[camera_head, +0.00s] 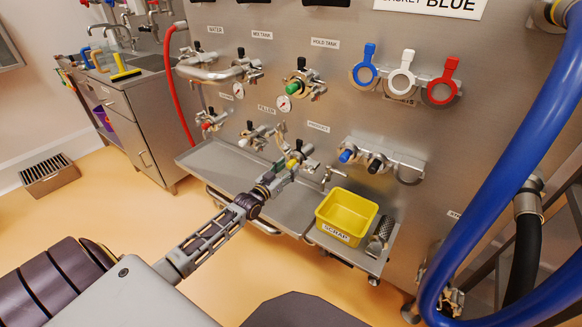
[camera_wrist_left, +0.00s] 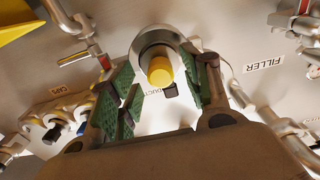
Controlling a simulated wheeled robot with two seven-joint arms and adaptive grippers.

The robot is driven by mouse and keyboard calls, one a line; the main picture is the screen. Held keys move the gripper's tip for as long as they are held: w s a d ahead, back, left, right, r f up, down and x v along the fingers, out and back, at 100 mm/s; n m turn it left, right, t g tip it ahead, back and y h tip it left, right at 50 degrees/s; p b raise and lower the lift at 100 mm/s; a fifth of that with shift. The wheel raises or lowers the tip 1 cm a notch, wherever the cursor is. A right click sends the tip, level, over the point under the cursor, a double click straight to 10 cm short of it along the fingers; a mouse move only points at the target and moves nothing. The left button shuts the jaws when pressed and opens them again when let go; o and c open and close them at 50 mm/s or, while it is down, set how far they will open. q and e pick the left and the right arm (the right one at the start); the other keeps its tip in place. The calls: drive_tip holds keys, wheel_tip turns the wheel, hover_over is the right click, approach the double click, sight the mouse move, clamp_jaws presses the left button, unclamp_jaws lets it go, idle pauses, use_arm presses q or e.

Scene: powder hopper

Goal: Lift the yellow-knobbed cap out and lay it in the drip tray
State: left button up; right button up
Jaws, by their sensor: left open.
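The yellow-knobbed cap (camera_wrist_left: 160,71) sits in a round steel fitting on the panel by the product label. In the head view its yellow knob (camera_head: 292,164) is partly hidden by my left gripper (camera_head: 287,168). In the left wrist view, my left gripper (camera_wrist_left: 157,78) is open, with green finger pads on either side of the knob. A gap shows between pads and knob, so nothing is held. The steel drip tray (camera_head: 222,167) runs along the panel's foot, below and left of the fitting. My right gripper is out of view.
A yellow scrap bin (camera_head: 345,217) stands right of my left gripper, with a perforated metal cylinder (camera_head: 380,234) beside it. Valves and pipes crowd the panel around the fitting. A thick blue hose (camera_head: 497,188) bends down at the right. The tray's left part is bare.

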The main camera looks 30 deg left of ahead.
sight(293, 162)
use_arm(q)
drive_tip(key=shift+w+d+b, duration=0.1)
drive_tip(key=shift+w+b, duration=0.25)
drive_tip(key=shift+w, duration=1)
drive_tip(key=c, duration=0.8)
drive_tip(key=shift+o, duration=0.2)
drive_tip(key=shift+r, duration=0.1)
